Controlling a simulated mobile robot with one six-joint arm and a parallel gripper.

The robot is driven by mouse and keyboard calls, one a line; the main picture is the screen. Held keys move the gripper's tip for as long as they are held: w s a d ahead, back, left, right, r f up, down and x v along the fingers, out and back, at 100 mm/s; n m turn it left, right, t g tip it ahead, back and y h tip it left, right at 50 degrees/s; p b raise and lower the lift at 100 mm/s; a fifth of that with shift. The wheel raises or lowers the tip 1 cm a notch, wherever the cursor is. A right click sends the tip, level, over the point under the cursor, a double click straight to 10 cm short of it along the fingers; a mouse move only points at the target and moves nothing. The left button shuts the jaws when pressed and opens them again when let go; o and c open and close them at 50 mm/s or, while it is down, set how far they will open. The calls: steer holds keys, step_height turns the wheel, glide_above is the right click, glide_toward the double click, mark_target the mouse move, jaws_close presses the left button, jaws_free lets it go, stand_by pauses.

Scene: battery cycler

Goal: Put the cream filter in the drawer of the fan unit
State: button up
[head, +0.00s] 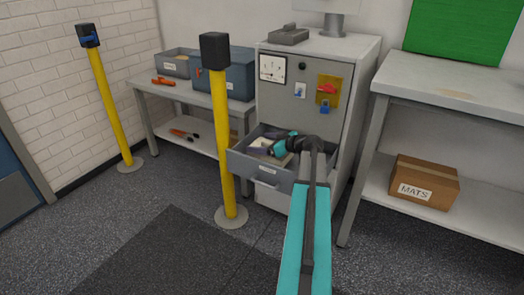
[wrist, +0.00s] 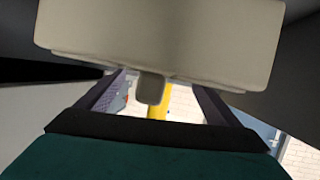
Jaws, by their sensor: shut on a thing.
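The fan unit (head: 344,95) is a grey cabinet with a gauge and a panel of small fittings. Its drawer (head: 250,166) is pulled open low on the front. My gripper (head: 264,151) reaches into or just over the open drawer from the right. The cream filter (wrist: 155,30) fills the top of the wrist view as a pale block with a short tab (wrist: 150,89). My gripper is shut on it. In the head view the filter (head: 261,142) shows partly at the drawer, behind the gripper. Whether it touches the drawer floor is hidden.
A yellow post (head: 222,130) stands close to the drawer's left; another (head: 108,100) is farther left. A bench (head: 205,97) with bins is behind them. A table (head: 450,95) with a MATS box (head: 424,180) below stands right. The floor in front is clear.

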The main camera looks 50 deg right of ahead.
steer(key=shift+f+b, duration=0.4)
steer(key=shift+f, duration=1.3)
steer(key=o, duration=1.5)
steer(key=shift+s, duration=0.1)
steer(key=shift+p+v, duration=0.8)
steer(key=shift+v, duration=2.9)
steer(key=shift+r, duration=0.15)
